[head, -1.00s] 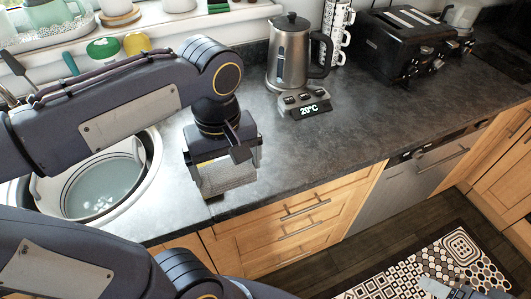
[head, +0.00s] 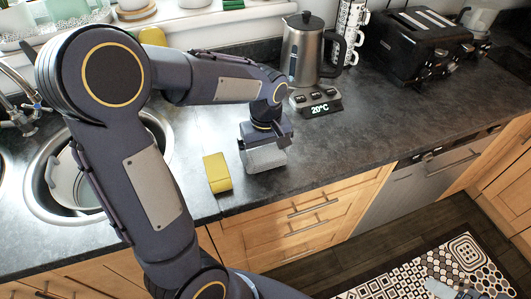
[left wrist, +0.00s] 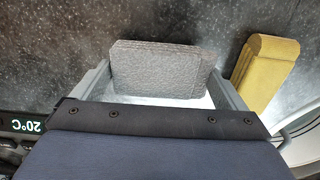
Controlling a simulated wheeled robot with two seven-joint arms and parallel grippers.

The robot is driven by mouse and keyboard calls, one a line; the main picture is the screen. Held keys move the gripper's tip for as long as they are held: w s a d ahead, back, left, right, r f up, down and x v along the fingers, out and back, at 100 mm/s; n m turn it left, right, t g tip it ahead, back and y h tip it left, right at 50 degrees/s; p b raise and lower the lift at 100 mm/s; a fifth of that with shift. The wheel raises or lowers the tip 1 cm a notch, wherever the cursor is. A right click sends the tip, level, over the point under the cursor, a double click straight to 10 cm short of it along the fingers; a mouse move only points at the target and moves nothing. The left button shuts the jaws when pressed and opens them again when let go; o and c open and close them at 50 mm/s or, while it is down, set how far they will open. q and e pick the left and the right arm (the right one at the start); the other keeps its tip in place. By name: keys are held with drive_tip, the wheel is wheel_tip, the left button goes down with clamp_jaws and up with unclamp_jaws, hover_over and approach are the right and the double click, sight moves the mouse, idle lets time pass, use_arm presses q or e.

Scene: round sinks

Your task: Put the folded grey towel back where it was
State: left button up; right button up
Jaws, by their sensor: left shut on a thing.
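The folded grey towel (left wrist: 160,70) is between the two fingers of my left gripper (left wrist: 162,88), which is shut on it. In the head view the left gripper (head: 266,160) points down over the dark countertop, close to its front edge. The towel (head: 266,158) shows there as a pale grey block low in the jaws. I cannot tell whether its underside touches the counter.
A yellow sponge (head: 217,173) stands on the counter just left of the gripper. The round sink (head: 40,200) with a white tub is further left. A kettle (head: 306,45) on its base with a 20°C display (head: 320,108) stands behind.

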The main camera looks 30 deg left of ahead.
sight(266, 155)
use_arm(q)
drive_tip(key=shift+f, duration=0.5)
drive_tip(key=shift+f, duration=0.1)
drive_tip(key=o, duration=0.6)
wheel_tip(266, 155, up, 12)
drive_tip(key=s+d+f+m+t+h, duration=0.1)
drive_tip(key=s+m+t, duration=0.1)
drive_tip(key=s, duration=0.3)
drive_tip(key=s+d+f+m+t+h, duration=0.1)
drive_tip(key=s+m, duration=0.2)
drive_tip(key=s, duration=0.3)
drive_tip(key=s+d+f+m+t+h, duration=0.1)
drive_tip(key=s+d+f+m+t, duration=0.1)
drive_tip(key=s, duration=0.4)
drive_tip(key=shift+m+t+h, duration=0.3)
drive_tip(key=shift+m+h, duration=0.1)
drive_tip(key=shift+m, duration=0.3)
